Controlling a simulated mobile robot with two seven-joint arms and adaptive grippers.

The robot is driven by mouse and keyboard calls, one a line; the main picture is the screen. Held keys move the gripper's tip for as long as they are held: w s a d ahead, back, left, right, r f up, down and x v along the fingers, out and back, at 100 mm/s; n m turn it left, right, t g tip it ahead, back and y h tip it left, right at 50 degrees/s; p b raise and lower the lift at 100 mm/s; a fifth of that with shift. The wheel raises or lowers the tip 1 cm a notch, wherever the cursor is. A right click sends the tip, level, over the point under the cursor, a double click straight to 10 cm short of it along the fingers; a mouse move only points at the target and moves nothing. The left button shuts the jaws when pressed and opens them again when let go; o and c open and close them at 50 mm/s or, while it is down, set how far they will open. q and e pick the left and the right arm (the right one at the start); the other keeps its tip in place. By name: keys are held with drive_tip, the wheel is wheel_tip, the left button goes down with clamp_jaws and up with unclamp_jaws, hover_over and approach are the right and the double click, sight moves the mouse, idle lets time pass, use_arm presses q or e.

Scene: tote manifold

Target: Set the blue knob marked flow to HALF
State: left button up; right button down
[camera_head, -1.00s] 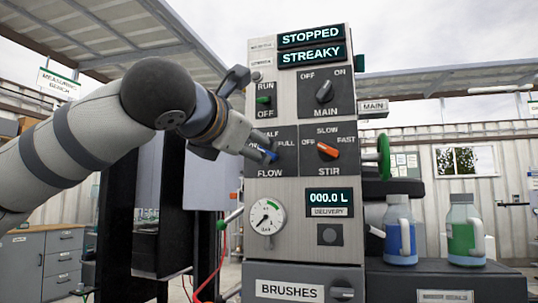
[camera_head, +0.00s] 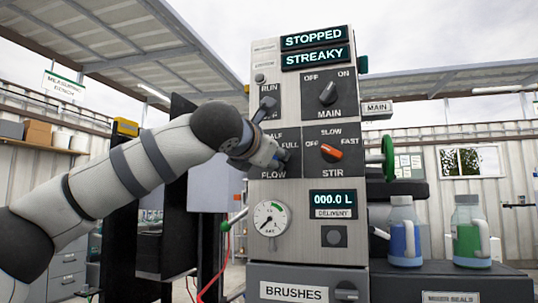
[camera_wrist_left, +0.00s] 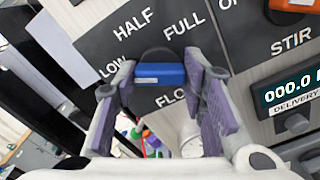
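The blue flow knob (camera_wrist_left: 160,75) is on a dark plate (camera_wrist_left: 100,45) with the labels LOW, HALF and FULL in the left wrist view. Its white mark is on the left half, on the side of LOW. My left gripper (camera_wrist_left: 160,68) has its purple-padded fingers on either side of the knob's ends, with the knob between the tips. I cannot tell whether the pads touch it. In the head view my left gripper (camera_head: 277,158) is in front of the FLOW plate and hides most of the knob. My right gripper is not in view.
The orange STIR knob (camera_head: 331,153) is close to the right of the flow knob. The MAIN knob (camera_head: 328,93) is above it, and the pressure gauge (camera_head: 271,218) is below. The displays read STOPPED and STREAKY. Two bottles (camera_head: 404,235) stand at the right.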

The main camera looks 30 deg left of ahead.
use_arm(q)
drive_tip(key=shift+m, duration=0.3)
drive_tip(key=m, duration=1.1)
drive_tip(key=shift+m, duration=0.3)
idle(0.4)
drive_tip(key=o, duration=1.2)
drive_tip(key=shift+c, duration=0.2)
